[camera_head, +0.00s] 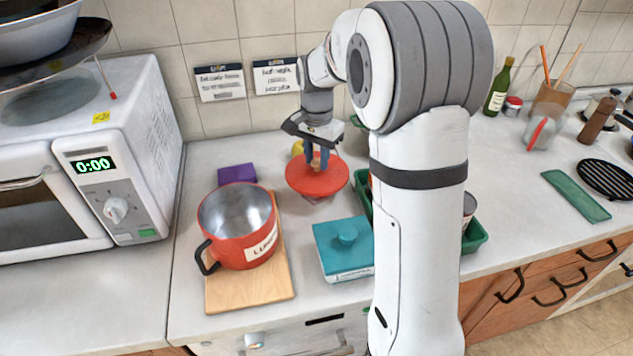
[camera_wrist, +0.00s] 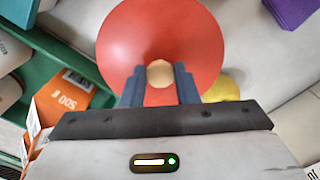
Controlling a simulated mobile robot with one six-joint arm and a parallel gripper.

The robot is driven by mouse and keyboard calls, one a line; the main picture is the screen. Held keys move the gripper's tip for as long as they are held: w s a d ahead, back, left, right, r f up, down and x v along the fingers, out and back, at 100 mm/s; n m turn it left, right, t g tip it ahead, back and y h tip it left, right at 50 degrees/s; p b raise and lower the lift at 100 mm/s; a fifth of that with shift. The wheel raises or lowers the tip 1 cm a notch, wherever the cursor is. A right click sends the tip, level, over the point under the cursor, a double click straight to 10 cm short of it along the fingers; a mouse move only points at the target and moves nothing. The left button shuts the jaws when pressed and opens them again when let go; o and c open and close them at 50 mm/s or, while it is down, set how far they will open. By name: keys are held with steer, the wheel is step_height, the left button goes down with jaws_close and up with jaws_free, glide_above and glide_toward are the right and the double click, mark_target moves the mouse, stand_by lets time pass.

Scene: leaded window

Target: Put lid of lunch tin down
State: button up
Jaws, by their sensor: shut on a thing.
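My gripper (camera_head: 318,160) is shut on the light round knob of the red lid (camera_head: 312,183). In the wrist view the two dark fingers (camera_wrist: 160,78) stand on either side of the knob, and the lid (camera_wrist: 150,35) spreads out beyond them. The lid looks level, over the counter behind and right of the red lunch tin. I cannot tell how far it is above the counter; something small and pale shows under its front edge. The red lunch tin (camera_head: 228,250) stands open and upright on a wooden board, its black handle to the left.
The wooden board (camera_head: 222,295) lies at the front. A teal box with a knob (camera_head: 345,262) stands right of it, a purple block (camera_head: 237,174) behind the tin. A green crate (camera_head: 475,237) with goods is partly behind my arm. A microwave (camera_head: 120,150) stands left.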

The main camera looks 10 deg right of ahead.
mark_target(317, 171)
steer(key=shift+f, duration=3.05)
steer(key=shift+f, duration=0.15)
steer(key=o, duration=1)
steer(key=shift+c, duration=0.2)
